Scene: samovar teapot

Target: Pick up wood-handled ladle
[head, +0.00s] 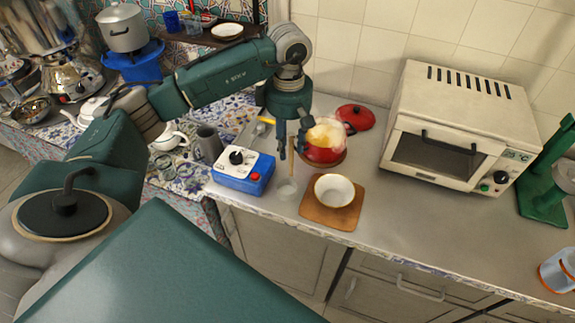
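My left gripper (292,154) points down over the counter, left of the red pot. Its two dark fingers are apart. A thin wooden handle (291,170), apparently the ladle's, stands nearly upright between and below the fingertips. Its lower end meets a small pale, translucent round shape (287,189) on the counter, which may be the ladle's bowl or a separate cup. I see no clear contact between fingers and handle. The upper part of the handle is hard to make out against the gripper. My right gripper is out of view.
A red pot (318,155) with pale contents is close right of the gripper. A blue-and-white box (243,171) stands left. A white bowl (333,191) sits on a wooden board (318,214) in front. A white oven (455,125) stands right, with clear counter before it.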

